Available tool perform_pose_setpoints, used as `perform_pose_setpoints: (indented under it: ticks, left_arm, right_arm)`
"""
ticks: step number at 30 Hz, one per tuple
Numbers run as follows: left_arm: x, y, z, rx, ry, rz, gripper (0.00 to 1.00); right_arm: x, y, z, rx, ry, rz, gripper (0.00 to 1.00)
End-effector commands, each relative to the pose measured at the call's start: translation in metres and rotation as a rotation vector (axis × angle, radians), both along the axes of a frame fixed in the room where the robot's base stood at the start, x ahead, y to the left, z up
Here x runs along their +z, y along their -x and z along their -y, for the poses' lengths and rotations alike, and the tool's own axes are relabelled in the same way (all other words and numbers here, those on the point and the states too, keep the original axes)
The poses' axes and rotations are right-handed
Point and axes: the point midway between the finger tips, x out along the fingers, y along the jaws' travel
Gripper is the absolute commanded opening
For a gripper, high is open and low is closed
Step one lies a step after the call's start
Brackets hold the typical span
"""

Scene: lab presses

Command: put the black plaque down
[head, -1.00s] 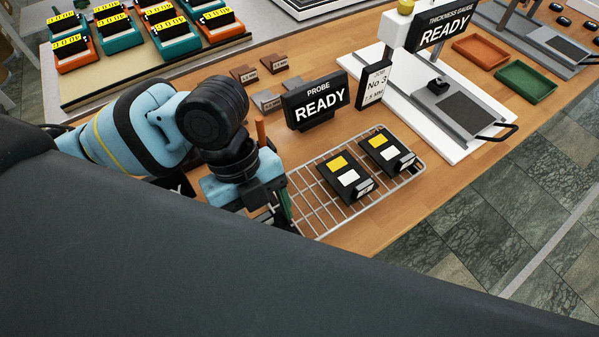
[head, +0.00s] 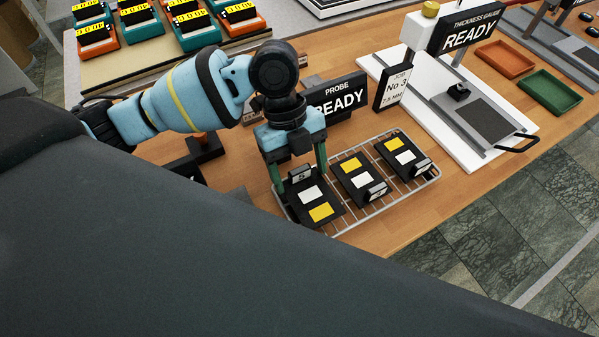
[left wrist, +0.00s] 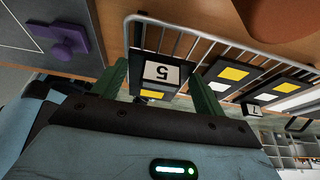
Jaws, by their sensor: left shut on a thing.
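My left gripper (head: 298,172) is shut on a black plaque (head: 325,198) by its upright tab marked 5. The plaque carries a white and a yellow patch. It is at the left end of the wire rack (head: 389,201), beside two other black plaques; I cannot tell whether it touches the wires. In the left wrist view the tab of the held plaque (left wrist: 162,73) sits between the green fingers. The middle plaque (head: 361,176) and the right plaque (head: 404,154) lie on the rack. My right gripper is not in view.
The probe sign (head: 340,96) and the job card (head: 394,92) stand behind the rack. A thickness gauge (head: 470,115) on a white base is to the right, with an orange tray (head: 504,60) and a green tray (head: 552,87) beyond. Bare wood lies before the rack.

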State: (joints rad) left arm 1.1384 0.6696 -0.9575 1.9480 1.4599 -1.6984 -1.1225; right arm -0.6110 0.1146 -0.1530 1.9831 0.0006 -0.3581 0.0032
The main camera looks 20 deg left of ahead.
Motion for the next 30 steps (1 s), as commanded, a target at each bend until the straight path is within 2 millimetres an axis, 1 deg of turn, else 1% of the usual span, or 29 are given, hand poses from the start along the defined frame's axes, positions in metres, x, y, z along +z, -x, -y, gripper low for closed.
perform_pose_setpoints:
  ticks: [1, 4, 15, 16, 20, 30]
  left_arm:
    - [-0.009, 0.001, 0.000, 0.001, -0.001, -0.003, 0.48]
    - [-0.020, 0.000, 0.000, 0.001, 0.000, 0.000, 0.48]
    - [-0.024, 0.000, 0.000, 0.001, 0.000, 0.002, 0.48]
    - [-0.024, 0.000, 0.000, 0.001, 0.000, 0.002, 0.76]
    - [-0.023, 0.000, 0.000, 0.001, 0.000, 0.002, 0.93]
    - [-0.021, 0.000, 0.000, 0.000, 0.000, 0.003, 0.94]
  right_arm:
    - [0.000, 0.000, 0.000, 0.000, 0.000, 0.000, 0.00]
    - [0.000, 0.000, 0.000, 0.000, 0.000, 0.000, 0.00]
    - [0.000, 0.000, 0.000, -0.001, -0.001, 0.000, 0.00]
    - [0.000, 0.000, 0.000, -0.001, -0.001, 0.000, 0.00]
    - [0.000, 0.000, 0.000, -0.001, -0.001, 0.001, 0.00]
    - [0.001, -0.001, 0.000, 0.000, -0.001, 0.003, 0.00]
